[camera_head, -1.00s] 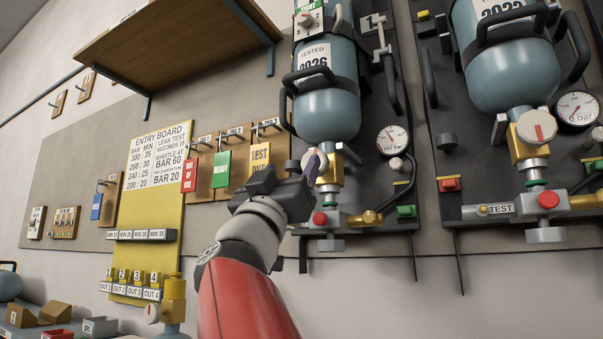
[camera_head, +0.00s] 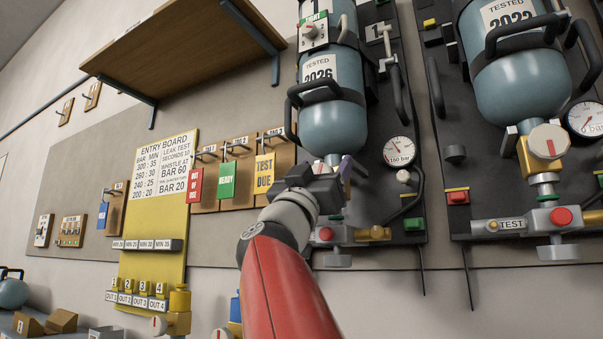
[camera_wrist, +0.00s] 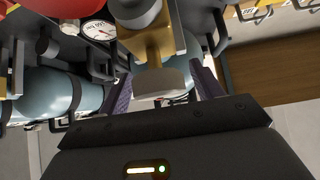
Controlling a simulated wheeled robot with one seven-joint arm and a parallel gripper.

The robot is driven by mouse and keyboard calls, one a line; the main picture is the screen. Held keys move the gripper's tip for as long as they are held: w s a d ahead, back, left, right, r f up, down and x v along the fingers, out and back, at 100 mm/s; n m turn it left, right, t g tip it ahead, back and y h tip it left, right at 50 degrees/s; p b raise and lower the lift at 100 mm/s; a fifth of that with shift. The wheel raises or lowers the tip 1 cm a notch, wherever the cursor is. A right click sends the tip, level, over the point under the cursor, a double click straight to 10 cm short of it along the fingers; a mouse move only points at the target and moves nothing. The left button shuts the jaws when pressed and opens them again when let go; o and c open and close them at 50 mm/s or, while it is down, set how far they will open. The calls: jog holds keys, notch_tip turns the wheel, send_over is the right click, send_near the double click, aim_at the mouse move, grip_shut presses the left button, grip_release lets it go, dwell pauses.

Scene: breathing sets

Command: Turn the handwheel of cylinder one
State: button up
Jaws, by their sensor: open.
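Cylinder one (camera_head: 335,130) is a blue-grey bottle strapped upright to a dark plate, with a "TESTED 2026" label. Its yellow valve (camera_wrist: 152,45) and pale grey handwheel (camera_wrist: 160,83) show in the wrist view. My gripper (camera_head: 332,168) is in front of the valve below the bottle and hides most of the handwheel in the head view. In the wrist view its two dark fingers stand open, one on each side of the handwheel. I cannot tell whether either finger touches it.
A gauge (camera_head: 398,151) and a green block (camera_head: 413,224) are right of the valve; a red button (camera_head: 326,234) is below. A second cylinder (camera_head: 520,80) hangs at right. Hanging tags (camera_head: 227,180) and a yellow entry board (camera_head: 150,215) are left. A wooden shelf (camera_head: 180,50) juts out above.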

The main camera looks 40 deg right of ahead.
jog(key=shift+c, duration=0.5)
jog(key=c, duration=0.9)
jog(key=shift+m+g+h+p, duration=0.3)
jog(key=shift+m+g+p, duration=0.05)
jog(key=shift+m+g, duration=0.5)
